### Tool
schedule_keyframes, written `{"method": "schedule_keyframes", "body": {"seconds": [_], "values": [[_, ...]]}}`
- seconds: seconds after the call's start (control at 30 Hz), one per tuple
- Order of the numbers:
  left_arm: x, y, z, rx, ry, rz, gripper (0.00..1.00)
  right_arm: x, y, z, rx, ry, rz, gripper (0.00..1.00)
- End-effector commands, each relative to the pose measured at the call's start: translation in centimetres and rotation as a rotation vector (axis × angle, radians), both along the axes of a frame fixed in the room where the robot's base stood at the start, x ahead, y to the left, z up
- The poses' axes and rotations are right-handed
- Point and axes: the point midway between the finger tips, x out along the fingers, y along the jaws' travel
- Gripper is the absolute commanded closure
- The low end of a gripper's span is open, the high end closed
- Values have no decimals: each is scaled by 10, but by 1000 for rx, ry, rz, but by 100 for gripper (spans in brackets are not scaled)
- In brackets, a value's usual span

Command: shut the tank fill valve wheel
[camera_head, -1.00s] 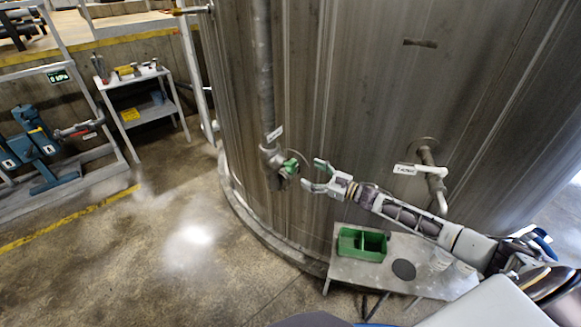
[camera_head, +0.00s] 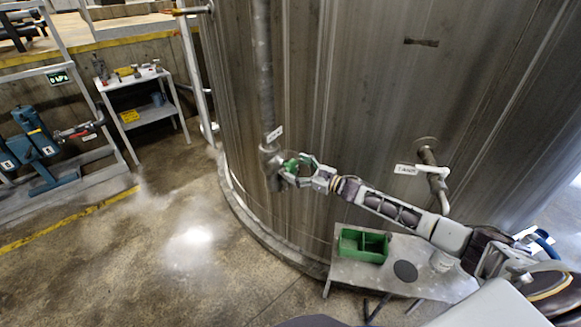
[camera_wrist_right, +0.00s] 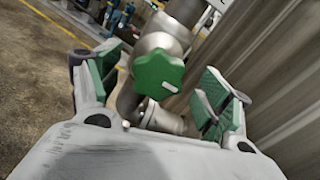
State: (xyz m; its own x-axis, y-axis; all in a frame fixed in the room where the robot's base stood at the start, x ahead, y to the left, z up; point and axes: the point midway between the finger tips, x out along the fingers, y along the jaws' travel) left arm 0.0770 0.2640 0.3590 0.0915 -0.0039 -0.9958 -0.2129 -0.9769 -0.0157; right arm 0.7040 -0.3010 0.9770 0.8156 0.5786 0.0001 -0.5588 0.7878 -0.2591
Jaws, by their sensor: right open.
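The green tank fill valve wheel (camera_wrist_right: 159,74) sits on a grey pipe fitting on the side of the big metal tank. In the head view the wheel (camera_head: 291,163) is partly hidden by my right gripper (camera_head: 296,171). In the right wrist view my right gripper (camera_wrist_right: 160,88) is open, with green-padded fingers to the left and right of the wheel. The wheel lies between the fingers, and a gap shows on each side. My left gripper is in neither view.
The tank (camera_head: 350,100) fills the middle. A vertical pipe (camera_head: 264,80) runs down to the valve. A second pipe outlet (camera_head: 432,172) stands right. A low metal table (camera_head: 345,273) with a green bin (camera_head: 363,245) is below my arm. A grey cart (camera_head: 150,112) stands left; floor between is clear.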

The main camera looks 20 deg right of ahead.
Motion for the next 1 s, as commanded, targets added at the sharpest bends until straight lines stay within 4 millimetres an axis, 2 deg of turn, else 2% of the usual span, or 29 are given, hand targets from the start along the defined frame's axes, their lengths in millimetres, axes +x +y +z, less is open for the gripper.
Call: {"method": "schedule_keyframes", "body": {"seconds": [0.5,0.97,1.0], "values": [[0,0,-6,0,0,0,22,26,19,0,1,-1,0,22],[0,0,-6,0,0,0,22,29,21,0,0,0,1,22],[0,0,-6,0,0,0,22,29,21,0,0,0,1,25]]}}
